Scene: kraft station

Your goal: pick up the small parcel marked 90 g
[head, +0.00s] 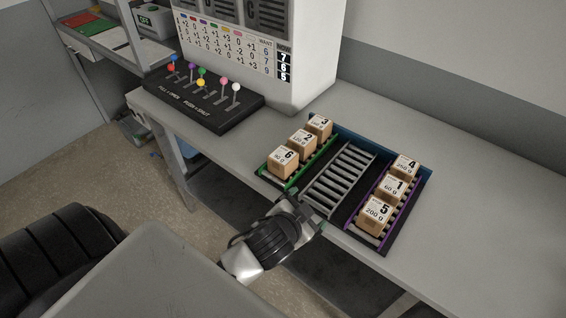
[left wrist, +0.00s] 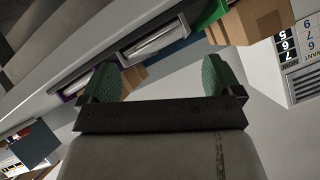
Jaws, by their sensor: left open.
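The parcel numbered 6 (head: 284,161), whose label appears to read 90 g, is a small brown box with a white top label. It sits at the front end of the green-edged lane, nearest the table edge. My left gripper (head: 306,211) is open and empty, just in front of the rack, to the right of and nearer than that parcel, and not touching it. In the left wrist view, the two green fingers (left wrist: 157,78) are spread apart. A brown box (left wrist: 250,22) beside a green rail shows at the top there; its label is not visible. My right gripper is not in view.
Parcels 2 (head: 302,143) and 3 (head: 320,126) stand behind parcel 6. The middle roller lane (head: 340,180) is empty. The purple lane holds parcels 4 (head: 404,166), 1 (head: 391,188) and 5 (head: 375,214). A lever box (head: 205,103) and display cabinet stand left.

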